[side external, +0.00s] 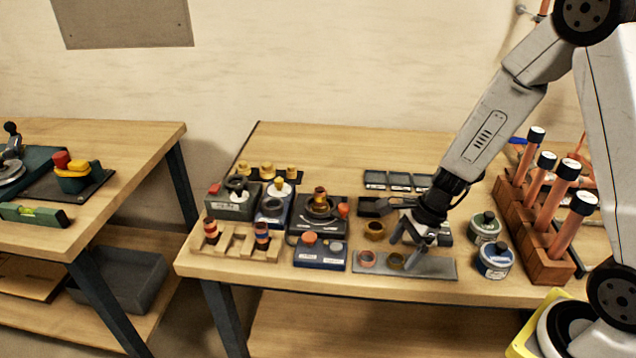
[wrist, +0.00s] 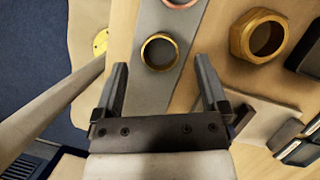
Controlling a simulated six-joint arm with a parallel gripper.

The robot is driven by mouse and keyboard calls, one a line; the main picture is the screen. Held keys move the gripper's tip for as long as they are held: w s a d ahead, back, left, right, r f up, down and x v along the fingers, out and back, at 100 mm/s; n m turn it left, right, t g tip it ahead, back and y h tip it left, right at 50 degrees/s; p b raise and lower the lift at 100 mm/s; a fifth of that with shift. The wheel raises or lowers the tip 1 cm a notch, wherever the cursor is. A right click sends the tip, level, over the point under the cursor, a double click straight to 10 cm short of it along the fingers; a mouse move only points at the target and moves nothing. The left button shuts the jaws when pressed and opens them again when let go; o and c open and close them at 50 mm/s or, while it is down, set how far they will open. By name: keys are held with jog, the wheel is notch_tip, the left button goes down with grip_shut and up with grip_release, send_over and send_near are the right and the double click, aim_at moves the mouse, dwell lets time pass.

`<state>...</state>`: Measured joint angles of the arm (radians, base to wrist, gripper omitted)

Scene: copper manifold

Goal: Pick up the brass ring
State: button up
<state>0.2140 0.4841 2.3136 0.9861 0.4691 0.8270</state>
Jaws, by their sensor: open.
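The brass ring (wrist: 145,49) lies flat on a grey strip (wrist: 150,92), ahead of my gripper and between the lines of its fingers in the wrist view. In the side external view the ring (side external: 396,260) sits near the front of the bench, beside my fingertips. My gripper (wrist: 161,67) is open and empty, with its fingers pointing down (side external: 405,252). Contact with the ring cannot be seen. A copper-coloured ring (side external: 366,259) lies left of the brass ring on the same strip.
A hexagonal brass nut (side external: 375,230) stands behind the rings. Two round tins (side external: 493,258) and a wooden rack (side external: 548,262) of copper tubes are to the right. Several fixtures (side external: 318,208) crowd the left. Small dark trays (side external: 398,180) lie behind.

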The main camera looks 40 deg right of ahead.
jog(key=shift+x, duration=0.85)
grip_shut()
